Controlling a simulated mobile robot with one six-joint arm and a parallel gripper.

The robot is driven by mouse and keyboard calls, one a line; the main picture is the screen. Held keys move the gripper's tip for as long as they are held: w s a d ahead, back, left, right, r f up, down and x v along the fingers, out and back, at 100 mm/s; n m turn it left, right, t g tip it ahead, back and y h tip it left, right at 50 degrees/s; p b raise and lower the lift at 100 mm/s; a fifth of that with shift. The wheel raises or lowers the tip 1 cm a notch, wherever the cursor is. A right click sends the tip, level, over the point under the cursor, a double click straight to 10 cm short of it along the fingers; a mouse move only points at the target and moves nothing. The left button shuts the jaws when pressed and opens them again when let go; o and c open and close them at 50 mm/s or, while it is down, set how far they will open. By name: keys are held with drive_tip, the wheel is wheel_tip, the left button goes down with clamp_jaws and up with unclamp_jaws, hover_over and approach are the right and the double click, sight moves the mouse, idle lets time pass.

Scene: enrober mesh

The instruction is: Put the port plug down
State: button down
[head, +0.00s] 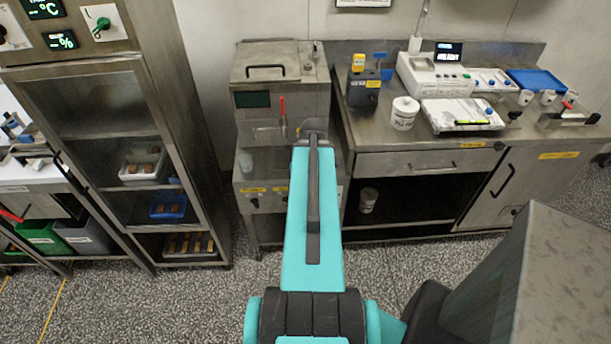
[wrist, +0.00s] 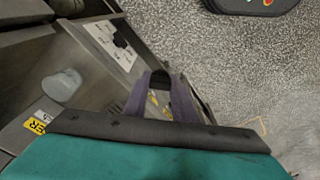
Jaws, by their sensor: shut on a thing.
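My gripper (wrist: 160,98) shows in the wrist view as two purple-grey fingers. They are shut on a small dark piece, which I take to be the port plug (wrist: 160,81). Most of the plug is hidden between the fingers. In the head view my teal arm reaches forward to the steel machine (head: 255,75), and its dark end is in front of the machine's lower right side. The fingertips and the plug cannot be made out there. I cannot tell whether the plug touches any surface.
A steel bench (head: 376,130) right of the machine bears a white tub (head: 403,114), a white instrument (head: 435,75) and a blue tray (head: 537,80). A glass-fronted cabinet (head: 140,75) stands left. In the wrist view a greyish round spot (wrist: 62,86) shows on steel beside a yellow label (wrist: 36,125).

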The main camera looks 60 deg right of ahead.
drive_tip(key=shift+s+a+r+p, duration=0.1)
drive_tip(key=shift+a+r+p, duration=0.15)
drive_tip(key=shift+p, duration=0.55)
drive_tip(key=shift+s+a+p, duration=0.1)
drive_tip(key=shift+a+p, duration=0.05)
drive_tip(key=shift+p, duration=0.65)
drive_tip(key=shift+a+p, duration=0.1)
drive_tip(key=shift+p, duration=0.2)
drive_tip(key=shift+s+a+f+p, duration=0.15)
drive_tip(key=shift+s+a+p, duration=0.05)
drive_tip(key=shift+p, duration=0.5)
